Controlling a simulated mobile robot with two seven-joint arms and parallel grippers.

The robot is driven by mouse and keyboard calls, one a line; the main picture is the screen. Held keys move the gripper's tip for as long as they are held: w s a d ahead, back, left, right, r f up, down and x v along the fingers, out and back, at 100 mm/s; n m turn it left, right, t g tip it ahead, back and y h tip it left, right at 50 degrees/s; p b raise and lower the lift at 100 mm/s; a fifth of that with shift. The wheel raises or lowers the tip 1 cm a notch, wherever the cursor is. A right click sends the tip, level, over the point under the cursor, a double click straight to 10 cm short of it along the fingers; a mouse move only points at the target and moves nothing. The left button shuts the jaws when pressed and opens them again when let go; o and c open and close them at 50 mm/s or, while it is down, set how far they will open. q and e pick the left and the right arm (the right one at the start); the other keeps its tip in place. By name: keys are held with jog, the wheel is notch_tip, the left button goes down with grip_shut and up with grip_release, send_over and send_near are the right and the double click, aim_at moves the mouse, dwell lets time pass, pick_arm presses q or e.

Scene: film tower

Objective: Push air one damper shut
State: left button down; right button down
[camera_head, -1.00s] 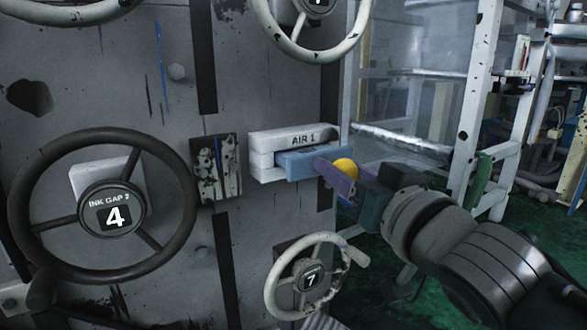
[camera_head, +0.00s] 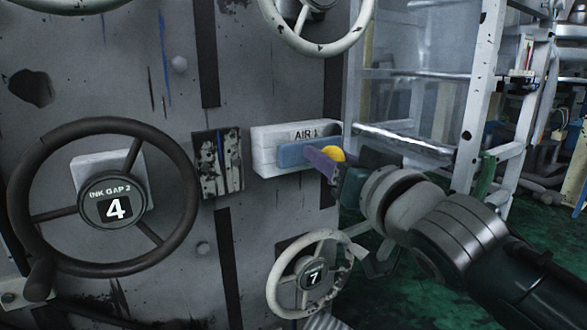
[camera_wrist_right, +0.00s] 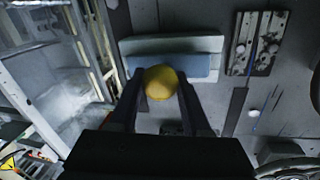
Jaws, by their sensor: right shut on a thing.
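The air one damper is a white housing (camera_head: 270,134) labelled AIR 1, on the grey panel at the centre of the head view. Its blue slide (camera_head: 293,153) sits close against the housing front, with little of it standing out. A yellow knob (camera_head: 334,153) is on the slide. My right gripper (camera_head: 327,160) is shut on the knob, coming from the right. In the wrist view the knob (camera_wrist_right: 161,82) is between the two fingers, in front of the blue slide (camera_wrist_right: 195,65). My left gripper is not in view.
A dark handwheel, ink gap 2 (camera_head: 105,270), is at the left. A white handwheel (camera_head: 290,308) marked 7 is just below my right wrist, and another white wheel (camera_head: 315,49) is above the damper. A white metal frame (camera_head: 474,110) stands to the right.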

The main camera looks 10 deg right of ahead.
jog(key=shift+w+a, duration=0.1)
jog(key=shift+w, duration=0.1)
jog(key=shift+c, duration=1.8)
grip_release()
jog(key=shift+s, duration=0.1)
jog(key=shift+s, duration=0.15)
jog(key=s+d+p, duration=0.1)
jog(key=s+p, duration=0.3)
jog(key=s, duration=0.5)
jog(key=shift+s+d, duration=0.25)
jog(key=shift+d, duration=0.05)
